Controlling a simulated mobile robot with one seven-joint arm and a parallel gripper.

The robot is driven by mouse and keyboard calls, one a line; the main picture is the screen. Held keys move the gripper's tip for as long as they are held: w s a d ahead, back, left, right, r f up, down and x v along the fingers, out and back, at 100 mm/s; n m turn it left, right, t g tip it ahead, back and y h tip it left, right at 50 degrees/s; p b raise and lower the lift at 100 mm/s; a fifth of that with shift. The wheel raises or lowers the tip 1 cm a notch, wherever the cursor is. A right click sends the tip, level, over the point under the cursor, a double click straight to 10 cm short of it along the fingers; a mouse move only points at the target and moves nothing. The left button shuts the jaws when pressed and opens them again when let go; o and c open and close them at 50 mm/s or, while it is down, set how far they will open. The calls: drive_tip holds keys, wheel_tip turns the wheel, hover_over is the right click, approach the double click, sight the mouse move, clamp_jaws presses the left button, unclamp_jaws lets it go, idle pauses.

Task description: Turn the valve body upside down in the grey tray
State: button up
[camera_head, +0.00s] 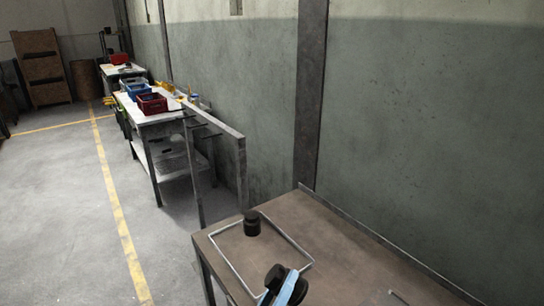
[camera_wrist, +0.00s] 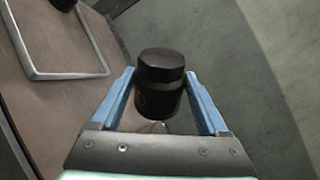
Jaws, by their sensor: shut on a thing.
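My gripper (camera_head: 287,288) is at the bottom of the head view, over the near end of the grey tray. Its blue fingers also show in the wrist view (camera_wrist: 160,88). They are shut on a dark, stepped, round piece (camera_wrist: 160,66), which I take for the valve body. The same piece shows at the fingers in the head view (camera_head: 275,275). The grey tray (camera_head: 235,269) is a shallow rectangle with a pale rim on the brown table; part of its rim is at upper left in the wrist view (camera_wrist: 66,75). The held piece appears clear of the rim there.
Another dark round piece (camera_head: 252,224) stands upright at the tray's far end. The brown table (camera_head: 335,240) has bare room right of the tray, beside the green wall (camera_head: 430,130). A far bench carries a red crate (camera_head: 152,103) and a blue crate (camera_head: 137,90).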

drive_tip(key=shift+r+m, duration=0.15)
drive_tip(key=shift+m, duration=0.85)
drive_tip(key=shift+f+m+b, duration=0.25)
drive_tip(key=shift+m+b, duration=0.65)
drive_tip(key=shift+b, duration=0.1)
drive_tip(key=m+b, duration=0.3)
drive_tip(key=m, duration=0.1)
drive_tip(key=shift+m, duration=0.4)
drive_tip(key=shift+m+g+b, duration=0.3)
drive_tip(key=shift+m+b, duration=0.3)
drive_tip(key=shift+m, duration=0.5)
drive_tip(key=shift+r+m, duration=0.25)
drive_tip(key=shift+m, duration=0.05)
